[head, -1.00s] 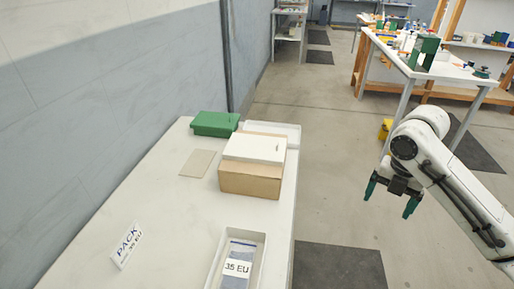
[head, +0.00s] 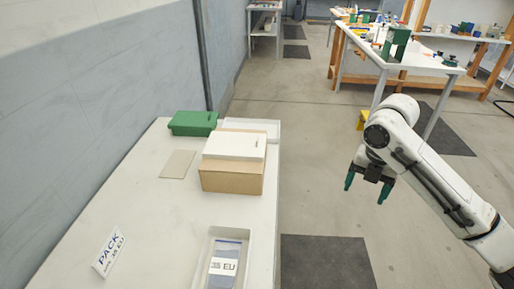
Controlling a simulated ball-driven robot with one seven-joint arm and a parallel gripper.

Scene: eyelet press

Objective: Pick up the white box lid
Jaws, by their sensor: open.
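A white box lid (head: 235,144) lies on top of a brown cardboard box (head: 231,179) on the white table. My gripper (head: 366,191) has green fingertips, spread apart with nothing between them. It hangs over the floor to the right of the table, well apart from the lid.
On the white table (head: 142,215) a green box (head: 193,123) and a white tray (head: 272,127) stand behind the lid. A flat beige card (head: 177,164) lies to its left. In front are an open white box (head: 262,238) with a "35 EU" packet (head: 224,264) and a "PACK" sign (head: 109,252).

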